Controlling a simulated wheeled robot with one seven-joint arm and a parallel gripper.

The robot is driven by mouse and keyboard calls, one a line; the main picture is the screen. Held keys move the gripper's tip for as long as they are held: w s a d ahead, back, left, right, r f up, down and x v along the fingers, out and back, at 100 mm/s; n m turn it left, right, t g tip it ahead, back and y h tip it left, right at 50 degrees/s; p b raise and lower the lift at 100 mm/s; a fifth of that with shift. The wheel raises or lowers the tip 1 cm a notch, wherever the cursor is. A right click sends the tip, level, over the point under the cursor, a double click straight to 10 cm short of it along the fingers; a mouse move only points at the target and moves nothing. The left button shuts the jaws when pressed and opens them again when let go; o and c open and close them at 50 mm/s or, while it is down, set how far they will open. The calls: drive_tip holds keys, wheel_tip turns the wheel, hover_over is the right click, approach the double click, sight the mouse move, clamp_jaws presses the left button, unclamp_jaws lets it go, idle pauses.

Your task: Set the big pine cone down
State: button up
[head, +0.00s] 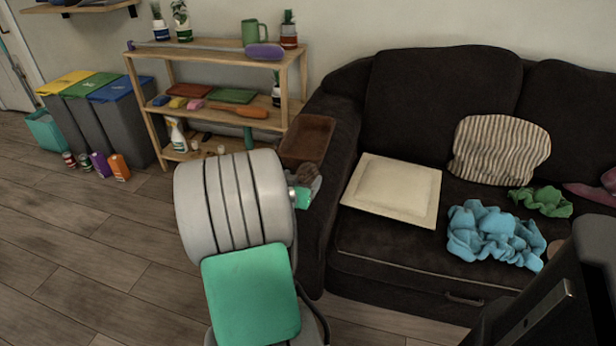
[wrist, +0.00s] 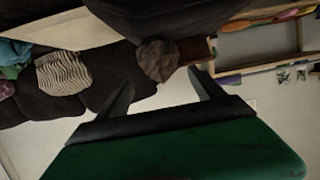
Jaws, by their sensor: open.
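The big pine cone (head: 306,174) is brown and rough. It shows just past my arm in the head view, near the front end of the brown tray (head: 309,133) on the sofa's left arm. In the wrist view the pine cone (wrist: 157,60) lies just beyond the fingertips, roughly between them, with the brown tray (wrist: 194,49) beside it. My gripper (wrist: 161,81) is open, its two fingers spread apart. The gripper is mostly hidden by my arm in the head view. What the cone rests on is hidden, and I cannot tell whether a finger touches it.
The dark sofa (head: 440,95) holds a cream cushion (head: 393,190), a striped pillow (head: 499,150), a blue cloth (head: 492,235) and a green cloth (head: 541,201). A wooden shelf (head: 222,57) stands behind my arm. Bins (head: 105,115) stand at left. The left floor is mostly clear.

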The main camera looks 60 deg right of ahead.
sight(306, 175)
drive_tip(key=x, duration=0.4)
drive_tip(key=b+x, duration=0.1)
drive_tip(key=x, duration=0.2)
drive_tip(key=shift+d+f+b, duration=0.25)
drive_tip(key=shift+f+b, duration=0.05)
drive_tip(key=shift+f, duration=0.05)
drive_tip(key=shift+c, duration=0.4)
drive_tip(key=shift+r, duration=0.1)
drive_tip(key=c, duration=1.5)
